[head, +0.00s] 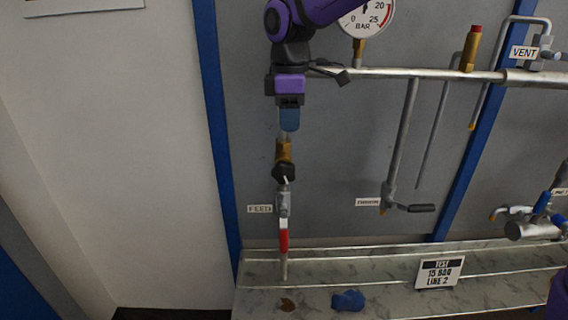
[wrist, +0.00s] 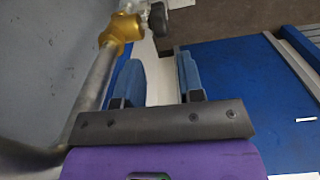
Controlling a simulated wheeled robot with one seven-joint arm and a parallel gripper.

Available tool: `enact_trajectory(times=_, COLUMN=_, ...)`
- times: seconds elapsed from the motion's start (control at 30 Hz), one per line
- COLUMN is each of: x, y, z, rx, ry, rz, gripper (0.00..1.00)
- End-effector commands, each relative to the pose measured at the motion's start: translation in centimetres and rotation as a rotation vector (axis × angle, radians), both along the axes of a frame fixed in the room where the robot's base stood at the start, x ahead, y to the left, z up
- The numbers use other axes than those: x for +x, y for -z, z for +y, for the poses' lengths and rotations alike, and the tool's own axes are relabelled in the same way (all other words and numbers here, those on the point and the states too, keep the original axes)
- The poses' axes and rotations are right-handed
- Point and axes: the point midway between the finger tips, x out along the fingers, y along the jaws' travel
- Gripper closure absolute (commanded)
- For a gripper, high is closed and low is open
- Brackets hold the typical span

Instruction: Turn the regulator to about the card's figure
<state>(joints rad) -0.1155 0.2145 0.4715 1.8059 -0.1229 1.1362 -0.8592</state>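The regulator is a brass body (head: 284,150) with a black knob (head: 284,173) on the vertical feed pipe. In the wrist view the brass body (wrist: 124,28) and dark knob (wrist: 158,18) lie beyond my fingertips, to the upper left. My gripper (head: 289,128) points down just above the brass body in the head view. In the wrist view its two blue fingers (wrist: 158,62) stand apart with nothing between them. The card (head: 440,272) reads "TEST 15 BAR LINE 2". The pressure gauge (head: 366,17) is cut off at the top, so its reading cannot be told.
A red-handled valve (head: 284,238) sits below the regulator by the FEED label (head: 260,209). A horizontal pipe (head: 420,73) runs right of my gripper. Another dark-handled valve (head: 390,200) hangs to the right. A blue lump (head: 348,300) lies on the ledge.

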Motion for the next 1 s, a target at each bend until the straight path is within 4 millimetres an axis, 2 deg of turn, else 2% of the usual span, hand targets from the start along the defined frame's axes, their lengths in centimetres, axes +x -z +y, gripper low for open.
enact_trajectory(times=0.1, x=0.5, y=0.6, z=1.0, rx=0.005, ry=-0.042, rz=0.016, gripper=0.65)
enact_trajectory(times=0.27, x=0.6, y=1.5, z=1.2, rx=0.006, ry=-0.052, rz=0.019, gripper=0.65)
enact_trajectory(times=0.7, x=0.5, y=8.7, z=1.2, rx=0.006, ry=-0.05, rz=0.02, gripper=0.65)
enact_trajectory(times=0.83, x=0.6, y=10.3, z=1.2, rx=0.006, ry=-0.05, rz=0.019, gripper=0.65)
enact_trajectory(times=1.0, x=0.6, y=11.2, z=1.2, rx=0.007, ry=-0.049, rz=0.017, gripper=0.65)
